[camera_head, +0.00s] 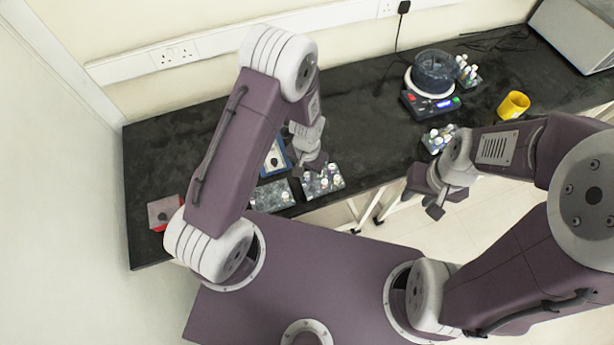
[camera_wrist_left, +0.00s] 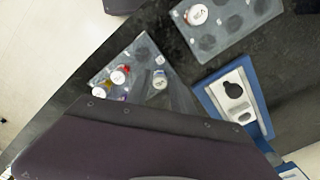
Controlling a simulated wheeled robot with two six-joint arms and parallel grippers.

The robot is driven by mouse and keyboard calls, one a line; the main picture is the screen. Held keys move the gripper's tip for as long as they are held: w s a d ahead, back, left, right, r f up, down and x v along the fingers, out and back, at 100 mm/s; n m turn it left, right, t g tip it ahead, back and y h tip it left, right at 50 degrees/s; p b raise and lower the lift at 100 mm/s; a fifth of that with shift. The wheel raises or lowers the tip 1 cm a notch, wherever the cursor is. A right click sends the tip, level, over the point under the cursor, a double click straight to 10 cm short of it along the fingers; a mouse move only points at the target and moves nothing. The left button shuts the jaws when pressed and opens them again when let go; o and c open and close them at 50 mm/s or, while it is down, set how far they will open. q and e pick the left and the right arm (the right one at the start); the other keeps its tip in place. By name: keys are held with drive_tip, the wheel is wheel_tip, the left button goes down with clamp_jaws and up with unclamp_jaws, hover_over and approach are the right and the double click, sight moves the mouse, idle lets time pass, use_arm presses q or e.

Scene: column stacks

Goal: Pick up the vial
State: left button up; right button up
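A rack with several small vials (camera_head: 335,181) stands near the front edge of the black bench. Its white-capped vials also show in the left wrist view (camera_wrist_left: 118,77), one with a red band. My left gripper (camera_head: 316,166) is right above this rack, pointing down, and hides part of it. In the left wrist view a large dark part of mine covers the lower middle and the near side of the rack. I cannot see whether the fingers touch a vial. My right gripper (camera_head: 436,200) hangs in front of the bench edge, over the floor, with nothing visible in it.
A second, mostly empty rack (camera_head: 272,196) is left of the vial rack, with a blue-framed device (camera_head: 277,158) behind. Another vial rack (camera_head: 436,138), a scale (camera_head: 430,103), a yellow mug (camera_head: 513,105) and a back rack (camera_head: 468,73) are right. The bench middle is clear.

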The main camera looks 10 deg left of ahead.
use_arm(q)
clamp_jaws()
drive_tip(key=shift+r, duration=0.1)
drive_tip(key=shift+r, duration=0.3)
drive_tip(key=r, duration=0.2)
drive_tip(key=d+r, duration=0.1)
drive_tip(key=r, duration=0.1)
drive_tip(key=shift+w+d+b, duration=0.2)
drive_tip(key=shift+b, duration=0.1)
drive_tip(key=w+d+r, duration=0.1)
drive_tip(key=d+r, duration=0.5)
drive_tip(key=d, duration=0.4)
drive_tip(key=shift+w+r+b, duration=0.15)
drive_tip(key=shift+w+b, duration=0.05)
drive_tip(key=shift+b, duration=0.25)
drive_tip(key=shift+d, duration=0.1)
